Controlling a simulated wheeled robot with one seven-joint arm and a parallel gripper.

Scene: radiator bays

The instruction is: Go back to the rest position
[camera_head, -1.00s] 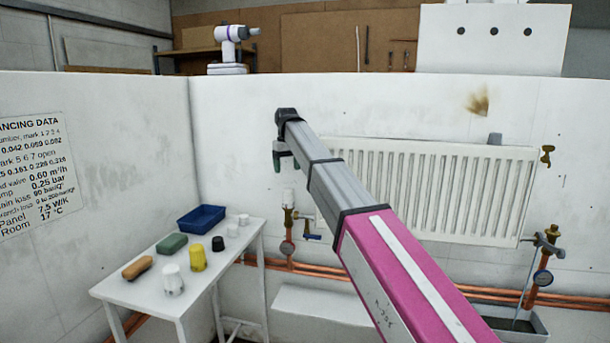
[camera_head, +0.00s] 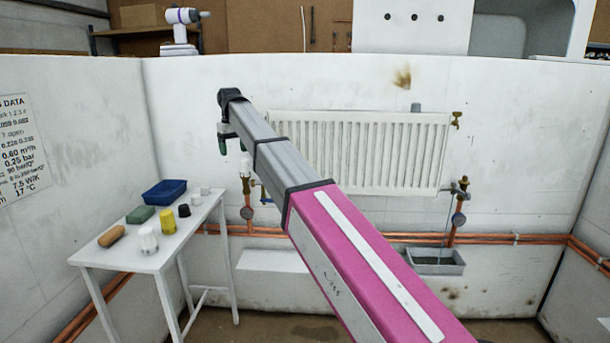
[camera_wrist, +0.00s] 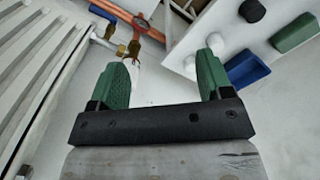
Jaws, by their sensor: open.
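My gripper (camera_wrist: 160,82) has two green fingers spread apart, with nothing between them in the wrist view. In the head view my gripper (camera_head: 232,144) hangs at the far end of my outstretched arm, in front of the wall and left of the white radiator (camera_head: 358,152). A white valve head (camera_head: 245,164) on a brass valve shows just below and right of the fingers. In the wrist view the radiator (camera_wrist: 40,62) is at the left and the brass valve (camera_wrist: 134,42) beyond the fingers. My arm hides part of the radiator's left side.
A white table (camera_head: 165,245) stands at the left with a blue tray (camera_head: 164,193), a green block (camera_head: 140,215), a tan brush-like item (camera_head: 111,236), a yellow cup (camera_head: 168,221) and several caps. Copper pipes (camera_head: 400,238) run low along the wall. A grey trough (camera_head: 432,262) sits below the right valve.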

